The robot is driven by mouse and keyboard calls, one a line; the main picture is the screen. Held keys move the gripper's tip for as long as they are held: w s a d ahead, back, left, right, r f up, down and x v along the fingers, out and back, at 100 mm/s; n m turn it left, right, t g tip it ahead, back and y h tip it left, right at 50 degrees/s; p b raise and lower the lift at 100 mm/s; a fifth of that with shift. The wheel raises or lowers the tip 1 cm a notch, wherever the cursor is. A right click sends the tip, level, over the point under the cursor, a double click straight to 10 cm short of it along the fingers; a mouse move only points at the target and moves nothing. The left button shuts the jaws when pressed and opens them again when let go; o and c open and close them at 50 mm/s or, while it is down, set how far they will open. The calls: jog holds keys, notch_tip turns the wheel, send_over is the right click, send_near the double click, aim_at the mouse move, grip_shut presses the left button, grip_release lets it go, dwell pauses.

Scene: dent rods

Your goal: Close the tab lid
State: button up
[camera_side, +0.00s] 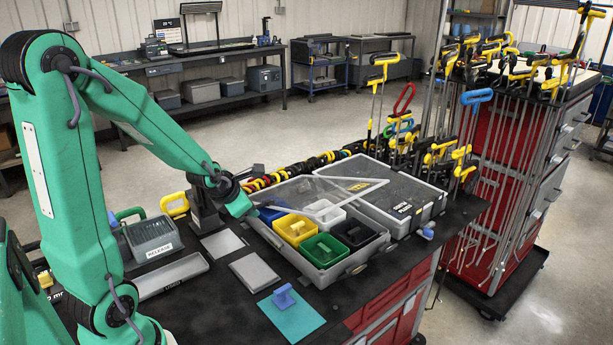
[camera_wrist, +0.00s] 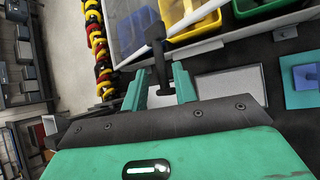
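A grey case (camera_side: 357,263) holds several coloured bins, among them a yellow bin (camera_side: 295,228) and a green bin (camera_side: 323,250). A clear lid (camera_side: 345,187) is raised at a tilt over the case's back part. My gripper (camera_side: 246,208) is at the case's left edge. In the wrist view my gripper (camera_wrist: 160,75) has its two teal fingers apart. I cannot tell whether the tab belongs to the lid. The yellow bin (camera_wrist: 194,22) also shows in the wrist view.
A second closed grey case (camera_side: 385,205) lies right of the open one. A teal plate with a blue knob (camera_side: 291,317) and grey plates (camera_side: 254,273) lie in front. A tool rack (camera_side: 520,110) stands at right. Yellow-and-black clamps (camera_side: 300,170) line the back edge.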

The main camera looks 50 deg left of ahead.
jog(key=shift+v, duration=2.8)
jog(key=shift+d, duration=0.1)
jog(key=s+d+r+m+h, duration=0.1)
jog(key=d+m, duration=0.4)
jog(key=m, duration=0.6)
jog(key=s+d+r+m+g+h, duration=0.1)
jog(key=s+d+r+m, duration=0.3)
jog(key=m, duration=0.8)
jog(key=s+d+r+m+h, duration=0.1)
jog(key=s+d+r+m, duration=0.2)
jog(key=m, duration=0.8)
jog(key=s+d, duration=0.2)
jog(key=d, duration=0.1)
jog(key=shift+d+m+g+h, duration=0.3)
jog(key=shift+d, duration=0.05)
jog(key=shift+w, duration=0.1)
